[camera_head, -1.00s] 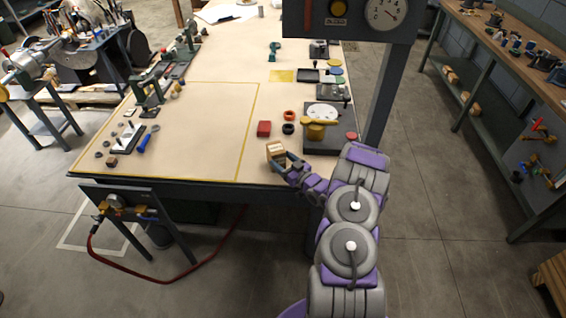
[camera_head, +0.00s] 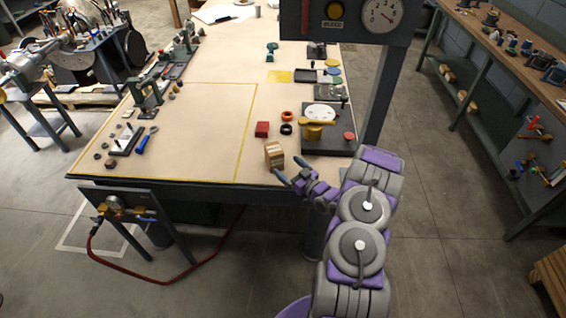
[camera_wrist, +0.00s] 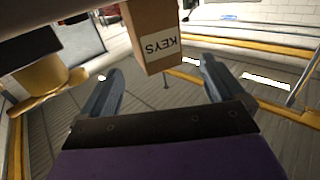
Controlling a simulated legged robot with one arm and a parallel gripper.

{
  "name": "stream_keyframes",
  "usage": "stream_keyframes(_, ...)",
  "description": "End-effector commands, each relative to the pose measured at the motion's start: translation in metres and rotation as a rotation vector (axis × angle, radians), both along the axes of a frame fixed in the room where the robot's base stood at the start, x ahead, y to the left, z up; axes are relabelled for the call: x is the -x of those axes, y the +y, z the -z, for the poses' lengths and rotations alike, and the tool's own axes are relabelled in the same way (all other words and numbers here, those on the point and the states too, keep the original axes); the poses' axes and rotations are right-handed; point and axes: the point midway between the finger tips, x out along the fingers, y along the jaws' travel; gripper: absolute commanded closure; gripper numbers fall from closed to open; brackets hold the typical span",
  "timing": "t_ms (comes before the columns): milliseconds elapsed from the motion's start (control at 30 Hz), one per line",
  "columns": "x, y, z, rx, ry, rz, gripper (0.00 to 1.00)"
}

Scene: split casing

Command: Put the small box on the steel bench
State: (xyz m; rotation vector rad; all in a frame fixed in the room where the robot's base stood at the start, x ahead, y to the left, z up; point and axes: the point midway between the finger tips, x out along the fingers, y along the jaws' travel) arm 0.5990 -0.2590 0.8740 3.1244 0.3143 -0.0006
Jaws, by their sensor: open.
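The small box (camera_head: 274,155) is a brown carton standing on the light-topped bench (camera_head: 190,125), close to its front edge. In the wrist view the box (camera_wrist: 153,36) shows a white label reading "KEYS". My gripper (camera_head: 288,171) is open and empty, just to the right of the box and toward the front edge. In the wrist view its two fingers (camera_wrist: 160,92) are spread apart, with the box beyond them and nothing between them.
A red block (camera_head: 262,129) and small rings (camera_head: 287,122) lie behind the box. A dark fixture (camera_head: 328,140) with a yellow part stands to the right, near the gauge post (camera_head: 383,95). The yellow-outlined area (camera_head: 200,120) at left is mostly clear.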

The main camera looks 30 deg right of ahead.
Motion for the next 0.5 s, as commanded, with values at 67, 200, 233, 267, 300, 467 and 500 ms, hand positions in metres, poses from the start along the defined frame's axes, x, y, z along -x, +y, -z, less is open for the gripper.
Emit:
stream_keyframes(67,0.016,-0.004,-0.001,-0.005,0.003,0.005,0.04)
stream_keyframes(200,0.039,-0.009,0.000,-0.004,0.005,0.005,0.04)
stream_keyframes(233,0.043,-0.009,0.000,-0.004,0.005,0.004,0.04)
stream_keyframes(267,0.047,-0.010,0.000,-0.003,0.005,0.003,0.04)
stream_keyframes(300,0.052,-0.011,0.000,-0.003,0.005,0.003,0.04)
stream_keyframes(467,0.066,-0.013,0.000,0.000,0.004,0.001,0.04)
stream_keyframes(500,0.068,-0.014,0.001,0.000,0.003,0.001,0.04)
